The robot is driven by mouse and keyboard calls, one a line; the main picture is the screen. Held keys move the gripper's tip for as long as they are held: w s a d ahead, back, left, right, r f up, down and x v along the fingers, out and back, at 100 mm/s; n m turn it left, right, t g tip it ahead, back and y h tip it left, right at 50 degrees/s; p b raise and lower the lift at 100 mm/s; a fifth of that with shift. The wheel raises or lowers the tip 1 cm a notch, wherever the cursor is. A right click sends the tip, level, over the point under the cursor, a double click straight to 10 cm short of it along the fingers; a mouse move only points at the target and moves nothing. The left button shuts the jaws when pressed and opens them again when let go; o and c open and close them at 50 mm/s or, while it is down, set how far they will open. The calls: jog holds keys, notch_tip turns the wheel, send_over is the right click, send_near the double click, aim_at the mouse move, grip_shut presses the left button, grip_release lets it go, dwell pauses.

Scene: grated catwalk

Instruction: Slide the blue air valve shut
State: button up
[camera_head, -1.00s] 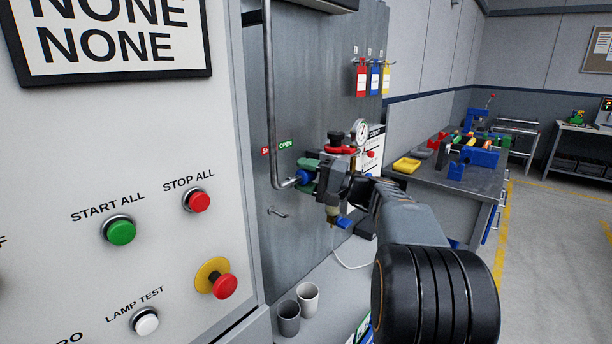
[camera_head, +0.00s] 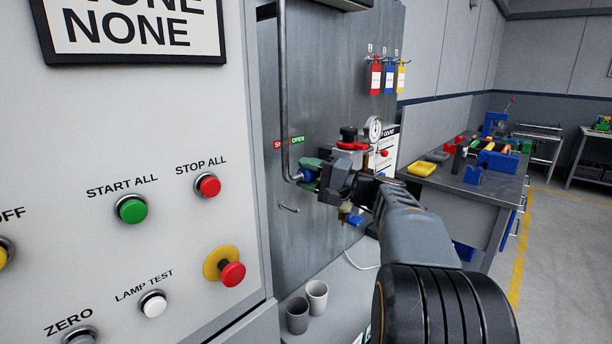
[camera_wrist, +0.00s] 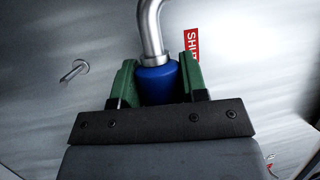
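The blue air valve (camera_wrist: 158,82) is a blue sleeve at the end of a bent metal pipe (camera_wrist: 150,30). In the wrist view it sits between the two green fingers of my gripper (camera_wrist: 160,78), which press against both its sides. In the head view my gripper (camera_head: 311,174) reaches the pipe's lower bend, and only a little of the blue valve (camera_head: 308,175) shows. The red SHUT label (camera_wrist: 191,42) stands beside the right finger in the wrist view. The red and green SHUT/OPEN label (camera_head: 290,142) is just above the gripper in the head view.
A control panel (camera_head: 150,250) with several buttons stands close on the left. A gauge (camera_head: 375,128) shows behind my wrist. Two cups (camera_head: 307,306) stand below on a ledge. A small hook (camera_head: 289,208) sticks out under the pipe. A workbench (camera_head: 480,190) is at right.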

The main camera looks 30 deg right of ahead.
jog(key=o, duration=0.4)
jog(key=shift+o, duration=0.2)
jog(key=b+v, duration=0.2)
jog(key=v, duration=1.1)
jog(key=shift+s+d, duration=0.2)
jog(key=shift+s, duration=0.15)
